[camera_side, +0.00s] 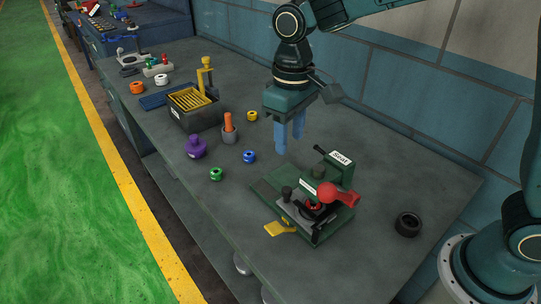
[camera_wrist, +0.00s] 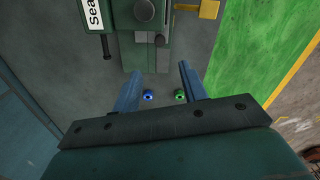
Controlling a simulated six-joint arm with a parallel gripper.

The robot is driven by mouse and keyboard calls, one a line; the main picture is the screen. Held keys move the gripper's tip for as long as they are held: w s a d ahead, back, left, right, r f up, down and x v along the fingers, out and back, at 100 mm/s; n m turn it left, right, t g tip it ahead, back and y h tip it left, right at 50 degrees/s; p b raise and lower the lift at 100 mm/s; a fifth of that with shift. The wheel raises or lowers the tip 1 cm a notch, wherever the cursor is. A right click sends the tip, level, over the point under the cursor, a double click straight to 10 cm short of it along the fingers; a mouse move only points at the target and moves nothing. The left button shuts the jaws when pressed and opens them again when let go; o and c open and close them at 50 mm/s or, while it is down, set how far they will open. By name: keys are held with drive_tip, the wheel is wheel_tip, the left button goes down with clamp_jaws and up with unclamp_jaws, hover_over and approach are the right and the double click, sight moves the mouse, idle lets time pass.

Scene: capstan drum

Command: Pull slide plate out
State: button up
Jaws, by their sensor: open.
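The green fixture labelled "Seat" (camera_side: 341,172) stands on the bench on a green base. A yellow tab (camera_side: 278,229), which looks like the slide plate's pull, sticks out of its front left side; it also shows at the top edge of the wrist view (camera_wrist: 209,9). I cannot make out the rest of the plate under the fixture's parts. A lever with a red knob (camera_side: 328,192) lies over the fixture. My gripper (camera_side: 290,145) is open and empty, above the bench behind the fixture and apart from it. Its blue fingers (camera_wrist: 159,73) point toward the fixture's edge in the wrist view.
Blue (camera_side: 249,156) and green (camera_side: 216,174) rings, a purple knobbed piece (camera_side: 195,146) and an orange peg in a grey holder (camera_side: 229,130) stand left of the fixture. A black ring (camera_side: 408,224) lies to its right. The bench before the tab is bare to its edge.

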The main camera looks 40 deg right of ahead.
sight(287, 189)
drive_tip(key=shift+f, duration=0.1)
wheel_tip(287, 189, down, 14)
drive_tip(key=shift+r, duration=0.25)
idle(0.5)
clamp_jaws()
